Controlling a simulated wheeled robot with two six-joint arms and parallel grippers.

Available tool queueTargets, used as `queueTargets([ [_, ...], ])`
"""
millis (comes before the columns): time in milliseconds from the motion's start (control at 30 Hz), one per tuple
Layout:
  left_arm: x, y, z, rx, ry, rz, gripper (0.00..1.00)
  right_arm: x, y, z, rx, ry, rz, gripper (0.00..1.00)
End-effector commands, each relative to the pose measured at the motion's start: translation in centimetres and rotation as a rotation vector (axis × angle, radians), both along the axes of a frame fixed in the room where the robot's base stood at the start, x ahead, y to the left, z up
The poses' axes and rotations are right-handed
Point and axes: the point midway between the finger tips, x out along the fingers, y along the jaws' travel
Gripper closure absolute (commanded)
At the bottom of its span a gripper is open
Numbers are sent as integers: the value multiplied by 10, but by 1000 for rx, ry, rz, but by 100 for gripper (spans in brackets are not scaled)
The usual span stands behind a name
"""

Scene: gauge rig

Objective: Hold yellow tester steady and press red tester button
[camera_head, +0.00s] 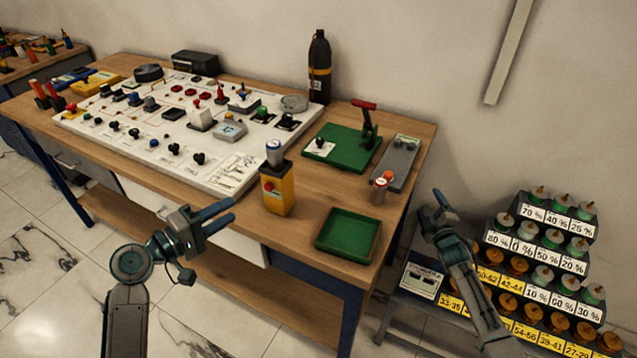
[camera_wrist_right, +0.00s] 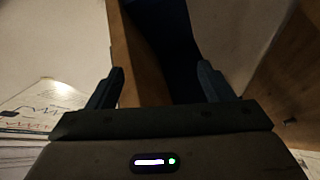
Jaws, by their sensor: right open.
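The yellow tester (camera_head: 287,192) stands upright near the front edge of the wooden bench. It has a grey and white top with a blue cap, and a red button (camera_head: 268,186) on its left-facing side. My left gripper (camera_head: 234,210) is left of the tester, apart from it, with its fingers open, empty and pointing towards it. My right gripper (camera_head: 436,201) is off the bench's right side, well away from the tester. In the right wrist view its two fingers (camera_wrist_right: 160,72) are wide apart with nothing between them.
A green tray (camera_head: 347,256) lies right of the tester. A green base with a red-handled lever (camera_head: 366,120) and a grey block (camera_head: 403,163) sit behind it. A white panel (camera_head: 215,178) with several switches fills the left. A rack of labelled bottles (camera_head: 540,265) stands right.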

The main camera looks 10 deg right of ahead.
Motion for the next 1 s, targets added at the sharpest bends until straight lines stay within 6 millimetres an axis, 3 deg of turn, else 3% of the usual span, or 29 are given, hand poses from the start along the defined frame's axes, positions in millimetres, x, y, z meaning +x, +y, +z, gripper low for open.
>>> queueTargets([
  [33,0,0,0,0,0,0,64,11,-14,31,-51,-37,-1,25],
  [200,0,0,0,0,0,0,64,36,-47,124,-207,-144,-6,25],
  [300,0,0,0,0,0,0,64,45,-55,182,-323,-221,-2,25],
  [367,0,0,0,0,0,0,64,48,-48,216,-417,-283,14,25],
  [433,0,0,0,0,0,0,64,46,-16,239,-543,-364,61,25],
  [600,0,0,0,0,0,0,64,31,73,252,-788,-518,191,25],
  [800,0,0,0,0,0,0,64,3,173,254,-1067,-683,342,25],
  [1000,0,0,0,0,0,0,64,-29,258,245,-1344,-815,493,25],
])
